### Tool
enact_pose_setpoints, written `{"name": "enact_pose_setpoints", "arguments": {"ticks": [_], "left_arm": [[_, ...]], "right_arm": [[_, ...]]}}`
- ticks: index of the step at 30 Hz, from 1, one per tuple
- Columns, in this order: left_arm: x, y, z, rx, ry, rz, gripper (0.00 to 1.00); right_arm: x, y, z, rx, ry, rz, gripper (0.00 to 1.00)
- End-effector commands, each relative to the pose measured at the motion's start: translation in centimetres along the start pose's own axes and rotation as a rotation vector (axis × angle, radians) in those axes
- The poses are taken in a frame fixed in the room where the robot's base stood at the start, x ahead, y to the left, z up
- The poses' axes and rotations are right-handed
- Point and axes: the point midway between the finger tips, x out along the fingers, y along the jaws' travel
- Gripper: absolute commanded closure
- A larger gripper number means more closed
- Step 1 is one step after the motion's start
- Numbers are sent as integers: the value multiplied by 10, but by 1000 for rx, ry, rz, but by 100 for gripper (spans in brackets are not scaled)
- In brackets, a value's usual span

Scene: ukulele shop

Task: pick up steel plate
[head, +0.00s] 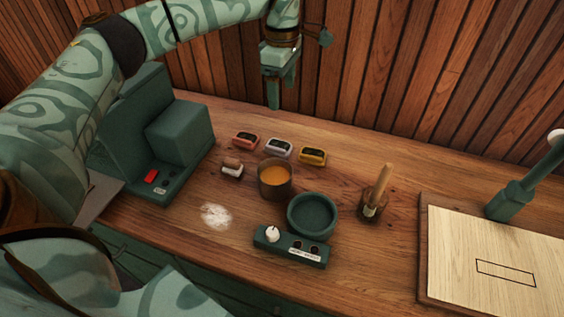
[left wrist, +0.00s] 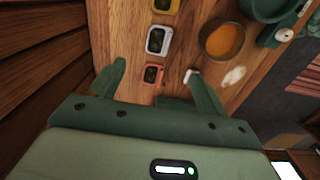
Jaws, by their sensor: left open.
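I cannot pick out a steel plate with certainty. A flat grey piece (head: 98,197) shows at the left of the bench, beside the green machine and partly hidden by my left arm; I cannot tell if it is the plate. My left gripper (head: 274,92) hangs above the back of the bench, fingers downward, apart from everything. In the left wrist view its fingers (left wrist: 157,72) are spread with nothing between them but the view of a red-rimmed small box beneath. My right gripper is not in view.
The green machine (head: 160,135) stands at left. Red (head: 245,140), white (head: 278,148) and yellow (head: 313,156) boxes line the back. A cup (head: 275,182), green bowl (head: 312,214), brush pot (head: 373,205) and control box (head: 290,247) stand mid-bench. A board (head: 490,265) lies right.

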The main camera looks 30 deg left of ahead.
Motion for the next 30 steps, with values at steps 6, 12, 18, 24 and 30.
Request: {"name": "enact_pose_setpoints", "arguments": {"ticks": [6, 12, 18, 24, 30], "left_arm": [[40, 0, 0, 0, 1, -7, 24], [90, 0, 0, 0, 1, -8, 24], [115, 1, 0, 0, 0, -3, 24], [130, 2, -1, 0, 0, -4, 24], [164, 4, -3, 1, 0, -8, 24]], "right_arm": [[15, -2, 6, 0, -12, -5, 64], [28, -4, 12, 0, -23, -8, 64], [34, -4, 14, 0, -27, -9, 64], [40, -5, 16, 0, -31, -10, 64], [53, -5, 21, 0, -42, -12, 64]]}}
